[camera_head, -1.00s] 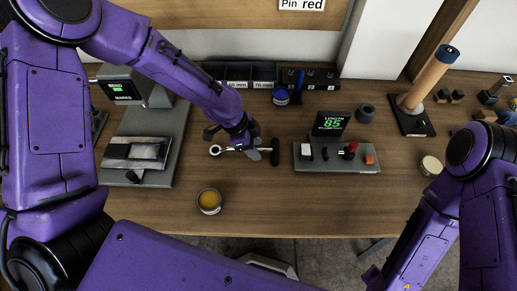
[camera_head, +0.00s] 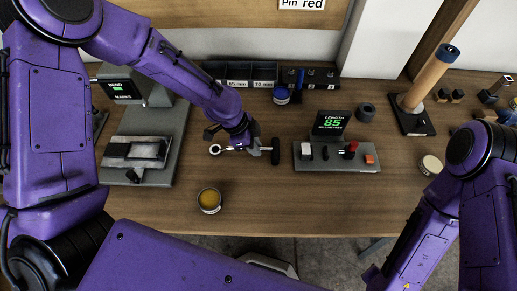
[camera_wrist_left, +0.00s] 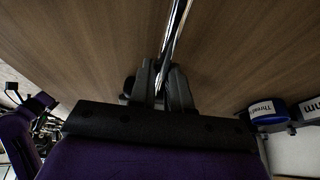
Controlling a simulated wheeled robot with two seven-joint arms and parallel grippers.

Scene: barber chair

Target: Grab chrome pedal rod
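The chrome pedal rod (camera_head: 229,148) lies across the middle of the wooden table, with a ring at its left end and a black pedal (camera_head: 275,151) at its right end. My left gripper (camera_head: 241,146) is over the middle of the rod and hides part of it. In the left wrist view, the shiny rod (camera_wrist_left: 173,32) runs between the two dark fingers (camera_wrist_left: 163,84), which are closed in on it. The rod still appears to be at table level. My right arm comes in from the right, but its gripper is outside the view.
A bending machine (camera_head: 180,135) stands left, an open tin (camera_head: 209,201) in front. A length gauge (camera_head: 331,122) sits on a grey plate to the right. The table in front of the rod is mostly clear.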

